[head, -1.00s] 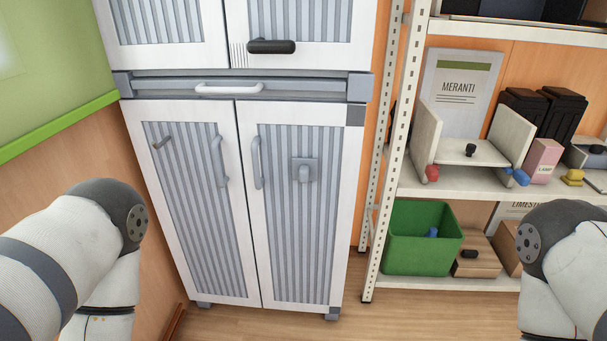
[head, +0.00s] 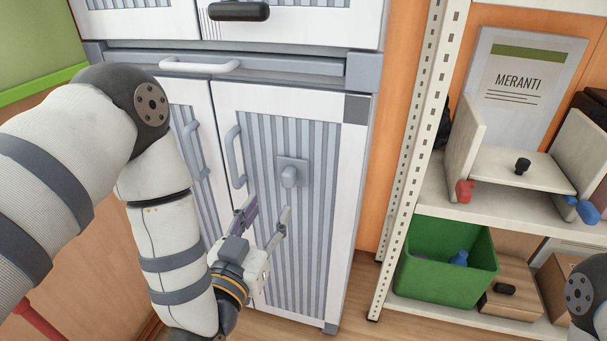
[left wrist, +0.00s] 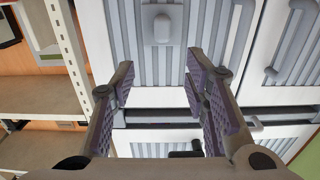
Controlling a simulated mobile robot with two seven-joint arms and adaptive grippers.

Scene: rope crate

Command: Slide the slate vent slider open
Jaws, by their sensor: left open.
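A dark rounded slider bar (head: 239,11) sits beside thin vent slots (head: 209,20) on the upper right door. A grey knob on a square plate (head: 290,175) is on the lower right door's ribbed panel. The frames do not settle which is the slate vent slider. My left gripper (head: 268,212) is open and empty, in front of the lower right door, below the knob in the head view. In the left wrist view, nothing is between the fingers (left wrist: 158,85); the knob (left wrist: 162,28) shows at the top and the dark bar (left wrist: 186,150) at the bottom.
The white cabinet has bar handles (head: 235,157) and a drawer (head: 290,64) across its middle. A shelving rack with a white post (head: 425,130) stands right, holding a green bin (head: 447,270) and boxes. My right arm shows at the right edge.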

